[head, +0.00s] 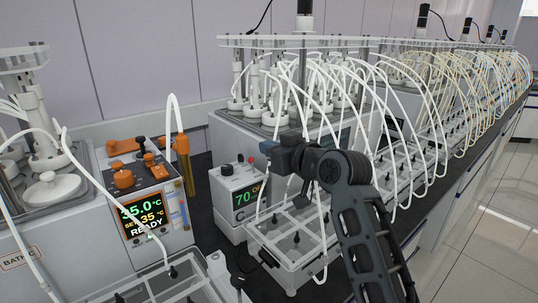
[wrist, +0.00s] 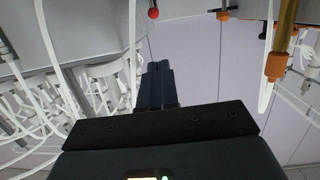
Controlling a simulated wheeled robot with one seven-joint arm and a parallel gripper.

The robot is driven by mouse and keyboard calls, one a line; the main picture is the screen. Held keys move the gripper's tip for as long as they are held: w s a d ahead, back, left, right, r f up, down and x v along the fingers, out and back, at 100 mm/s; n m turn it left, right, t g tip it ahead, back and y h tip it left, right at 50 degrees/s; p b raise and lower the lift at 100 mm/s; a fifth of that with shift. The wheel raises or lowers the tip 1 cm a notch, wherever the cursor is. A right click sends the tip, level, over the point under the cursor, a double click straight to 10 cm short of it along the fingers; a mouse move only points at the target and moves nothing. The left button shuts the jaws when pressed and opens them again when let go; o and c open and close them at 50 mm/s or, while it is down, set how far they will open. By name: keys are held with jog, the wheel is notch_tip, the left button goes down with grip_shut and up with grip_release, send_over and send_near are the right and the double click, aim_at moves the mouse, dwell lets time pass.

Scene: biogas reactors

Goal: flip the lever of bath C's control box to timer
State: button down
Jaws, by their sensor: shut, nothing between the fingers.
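The control box marked C (head: 238,200) stands in front of the middle bath, with a green and orange display reading 70. A black knob (head: 227,170) and a small red ball (head: 249,160) show at its top. The wrist view shows a red ball on a thin stalk (wrist: 153,13), probably the lever, near the top edge. My gripper (head: 272,154) is at the box's upper right, close to the red ball in the head view. Its fingers (wrist: 155,75) are shut and empty, apart from the ball in the wrist view. The timer marking cannot be read.
A bath (head: 270,128) with white tubes and bottles stands behind the box. A rack (head: 297,245) with tubes lies under my arm. At left, another controller (head: 148,205) shows 35 °C and READY, beside an orange-capped brass cylinder (head: 184,160). Tubes crowd the right; the floor (head: 500,215) is clear.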

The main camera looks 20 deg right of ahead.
jog(key=s+d+r, duration=0.1)
jog(key=s+r, duration=0.4)
jog(key=shift+s+d+r+b, duration=0.25)
jog(key=shift+r+b, duration=0.15)
jog(key=shift+b, duration=0.05)
jog(key=shift+f, duration=0.1)
jog(key=s+f, duration=0.3)
jog(key=f, duration=0.1)
jog(key=s+f+m+h, duration=0.1)
jog(key=s+f, duration=0.2)
jog(key=f, duration=0.2)
jog(key=s+f+m+h, duration=0.1)
jog(key=s+f, duration=0.2)
jog(key=f, duration=0.2)
jog(key=shift+a+f, duration=0.1)
jog(key=shift+a, duration=0.15)
jog(key=s+f+m+h, duration=0.1)
jog(key=s+f, duration=0.5)
jog(key=s, duration=0.7)
jog(key=s+f+m+h, duration=0.15)
jog(key=s+f, duration=0.35)
jog(key=s, duration=0.9)
jog(key=s+r, duration=0.2)
jog(key=s, duration=0.5)
jog(key=s+r+n, duration=0.1)
jog(key=s+r, duration=0.1)
jog(key=s, duration=0.5)
jog(key=shift+a+r+g, duration=0.15)
jog(key=shift+r+g, duration=0.1)
jog(key=shift+g, duration=0.05)
